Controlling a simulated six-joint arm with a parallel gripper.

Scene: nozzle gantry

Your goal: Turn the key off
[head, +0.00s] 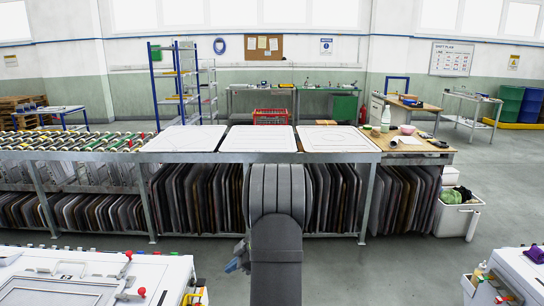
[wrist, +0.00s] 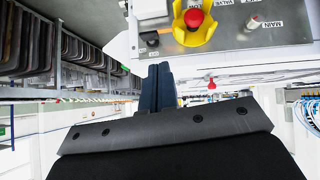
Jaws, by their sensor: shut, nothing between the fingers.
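In the wrist view, a grey control panel (wrist: 225,38) shows at the top, beyond my fingers. It carries a red mushroom button (wrist: 194,17) in a yellow shroud, a small black fitting (wrist: 150,41) at its left, and a small switch (wrist: 254,22) beside a MAIN label. I cannot tell for sure which fitting holds the key. My gripper (wrist: 157,88) is shut and empty, its two dark blue fingers side by side, apart from the panel in the picture. In the head view, part of my gripper (head: 238,262) shows left of my arm, which hides much there.
A white machine (head: 60,278) with red knobs stands at the lower left, with a yellow part (head: 194,298) at its right edge. A long bench (head: 258,157) over racked panels runs across the middle. Another white machine (head: 512,272) is at the lower right. Open floor lies between.

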